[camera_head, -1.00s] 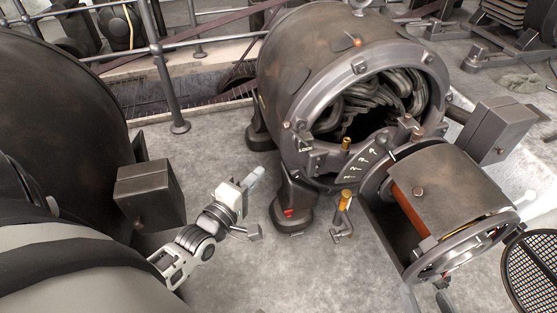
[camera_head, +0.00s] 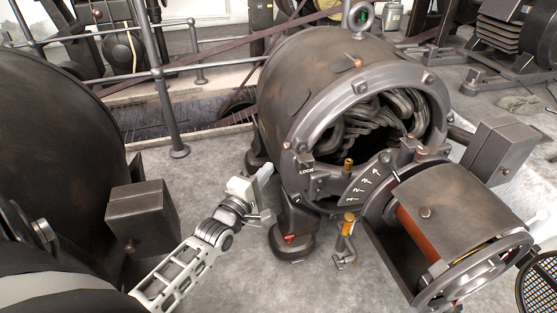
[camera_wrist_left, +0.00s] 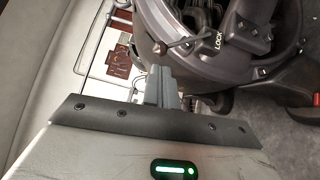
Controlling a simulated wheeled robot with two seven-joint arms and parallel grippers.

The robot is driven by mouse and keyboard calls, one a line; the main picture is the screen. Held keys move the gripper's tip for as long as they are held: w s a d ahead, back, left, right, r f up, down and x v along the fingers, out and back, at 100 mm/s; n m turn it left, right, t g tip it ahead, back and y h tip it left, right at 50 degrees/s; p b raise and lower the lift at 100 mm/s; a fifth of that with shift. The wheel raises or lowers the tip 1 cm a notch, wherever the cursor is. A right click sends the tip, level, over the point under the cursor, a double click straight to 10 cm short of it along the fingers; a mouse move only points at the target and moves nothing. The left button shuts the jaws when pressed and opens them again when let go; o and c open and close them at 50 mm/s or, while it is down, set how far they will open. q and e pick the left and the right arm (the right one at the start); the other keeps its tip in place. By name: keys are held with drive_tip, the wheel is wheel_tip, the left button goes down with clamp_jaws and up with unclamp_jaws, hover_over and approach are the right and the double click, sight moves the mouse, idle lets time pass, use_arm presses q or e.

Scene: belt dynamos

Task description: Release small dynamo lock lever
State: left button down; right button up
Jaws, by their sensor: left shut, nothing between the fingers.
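The small dynamo (camera_head: 310,70) has an open round front with coils inside, and LOCK is printed on its rim. In the left wrist view, a dark lever with a ball end (camera_wrist_left: 160,47) sticks out beside the LOCK mark (camera_wrist_left: 218,42) on the dynamo (camera_wrist_left: 200,67). My left gripper (camera_head: 265,173) is left of the dynamo's front rim, near the LOCK mark. In the left wrist view its fingers (camera_wrist_left: 162,88) are shut and empty, below the ball end and apparently apart from it. My right gripper is not in view.
A brass-topped handle (camera_head: 348,222) stands below the front rim. A cylindrical unit (camera_head: 455,203) is at the right, and a large dark machine (camera_head: 60,110) with a box (camera_head: 140,215) is at the left. A railing (camera_head: 165,100) runs behind.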

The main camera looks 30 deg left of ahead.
sight(285, 149)
use_arm(q)
drive_tip(key=w+b, duration=0.1)
drive_tip(key=w, duration=0.5)
drive_tip(key=shift+w+a+r+b, duration=0.1)
drive_tip(key=shift+a+r+b, duration=0.1)
drive_tip(key=shift+b, duration=0.2)
drive_tip(key=shift+w, duration=0.2)
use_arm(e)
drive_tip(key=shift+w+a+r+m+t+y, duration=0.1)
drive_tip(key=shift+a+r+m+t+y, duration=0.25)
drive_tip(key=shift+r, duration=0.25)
use_arm(q)
drive_tip(key=shift+r, duration=0.1)
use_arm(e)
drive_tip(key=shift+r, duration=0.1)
